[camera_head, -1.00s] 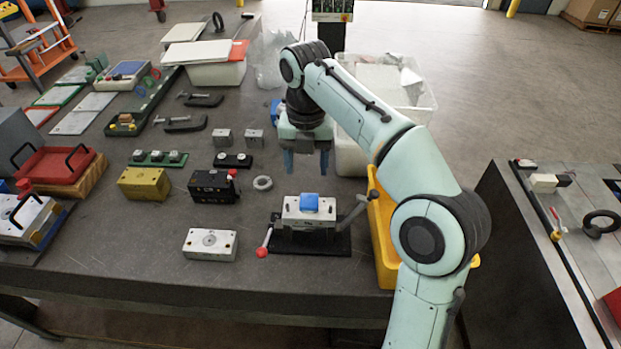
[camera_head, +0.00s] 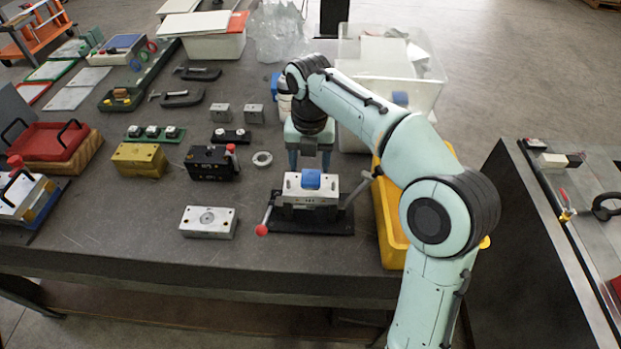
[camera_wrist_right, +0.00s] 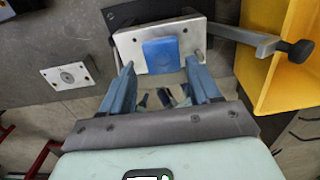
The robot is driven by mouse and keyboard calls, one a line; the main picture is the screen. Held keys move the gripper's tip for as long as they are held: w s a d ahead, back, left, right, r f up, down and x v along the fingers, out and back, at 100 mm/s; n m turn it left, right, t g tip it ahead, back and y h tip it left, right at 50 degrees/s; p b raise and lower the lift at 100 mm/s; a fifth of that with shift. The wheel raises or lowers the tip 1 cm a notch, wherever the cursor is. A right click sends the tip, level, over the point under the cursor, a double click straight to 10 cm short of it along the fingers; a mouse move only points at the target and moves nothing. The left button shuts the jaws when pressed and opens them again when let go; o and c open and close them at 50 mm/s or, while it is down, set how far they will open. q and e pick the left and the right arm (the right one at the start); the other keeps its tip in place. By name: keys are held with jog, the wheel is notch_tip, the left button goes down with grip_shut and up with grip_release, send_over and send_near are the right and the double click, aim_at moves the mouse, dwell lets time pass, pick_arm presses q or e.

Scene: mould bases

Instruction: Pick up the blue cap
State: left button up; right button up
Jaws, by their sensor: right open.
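The blue cap (camera_head: 311,179) sits on top of a silver block (camera_head: 300,193) clamped in a dark fixture on the table. It also shows in the right wrist view (camera_wrist_right: 161,55), on the block's pale top face. My right gripper (camera_head: 309,160) is open and empty. My left gripper is not in view.
A red-knobbed lever (camera_head: 262,229) and a grey handle (camera_head: 358,188) flank the fixture. A yellow bin (camera_head: 391,240) stands close on the right. A silver plate block (camera_head: 208,222) and a black block (camera_head: 211,163) lie to the left. The table front is clear.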

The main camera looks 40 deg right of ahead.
aim_at(311, 176)
notch_tip(311, 176, down, 4)
jog(key=shift+s+d+r+b, duration=0.1)
jog(key=shift+s+r+b, duration=0.1)
jog(key=shift+b, duration=0.1)
jog(key=shift+w, duration=0.1)
jog(key=shift+c, duration=0.3)
jog(key=c, duration=0.7)
